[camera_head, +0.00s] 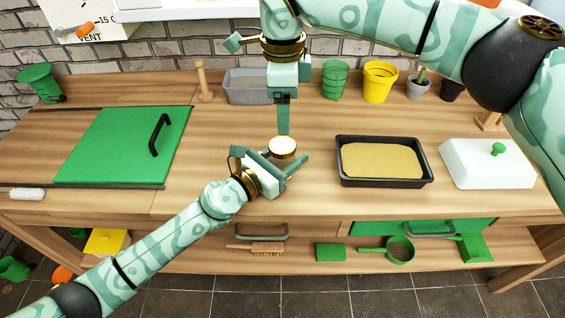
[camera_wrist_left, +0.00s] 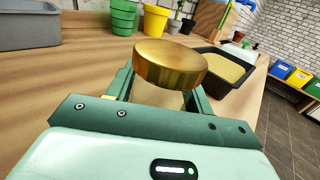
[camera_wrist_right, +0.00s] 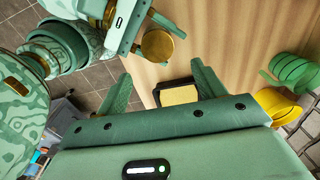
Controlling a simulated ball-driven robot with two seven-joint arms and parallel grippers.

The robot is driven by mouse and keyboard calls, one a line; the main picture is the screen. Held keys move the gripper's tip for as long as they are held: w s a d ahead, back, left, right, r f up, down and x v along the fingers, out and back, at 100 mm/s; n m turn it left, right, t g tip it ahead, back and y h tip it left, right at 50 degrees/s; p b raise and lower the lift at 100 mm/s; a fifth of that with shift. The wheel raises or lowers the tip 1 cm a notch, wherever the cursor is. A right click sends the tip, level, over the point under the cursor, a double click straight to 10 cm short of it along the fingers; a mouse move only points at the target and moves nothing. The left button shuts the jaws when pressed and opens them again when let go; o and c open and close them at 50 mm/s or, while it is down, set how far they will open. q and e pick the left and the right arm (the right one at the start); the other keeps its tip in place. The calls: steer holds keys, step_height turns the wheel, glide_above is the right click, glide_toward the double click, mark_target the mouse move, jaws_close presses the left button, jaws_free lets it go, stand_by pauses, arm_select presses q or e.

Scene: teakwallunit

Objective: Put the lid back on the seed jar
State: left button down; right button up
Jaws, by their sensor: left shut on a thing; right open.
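The gold lid (camera_head: 282,146) sits over the spot between my left gripper's fingers, and it fills the middle of the left wrist view (camera_wrist_left: 170,62). A pale, see-through part of the seed jar (camera_wrist_left: 160,97) shows just under it; the rest of the jar is hidden by the lid and fingers. My left gripper (camera_head: 274,158) is shut on the jar, low over the worktop. My right gripper (camera_head: 283,128) points down just behind and above the lid. Its fingers are apart and empty in the right wrist view (camera_wrist_right: 162,75), where the lid (camera_wrist_right: 157,45) also shows, clear of them.
A black tray of sand (camera_head: 341,178) stands right of the jar, with a white cover (camera_head: 490,172) beyond it. A green board (camera_head: 115,145) lies left. A grey bin (camera_head: 245,88), green pot (camera_head: 335,80) and yellow pot (camera_head: 380,82) line the back.

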mark_target(283, 144)
steer(key=n, duration=0.5)
steer(key=shift+f, duration=0.15)
steer(key=n, duration=0.4)
steer(key=shift+s+a+f, duration=0.1)
steer(key=shift+a, duration=0.05)
steer(key=shift+f, duration=0.1)
steer(key=shift+f, duration=3.9)
steer(key=c, duration=1.1)
steer(key=shift+o, duration=0.2)
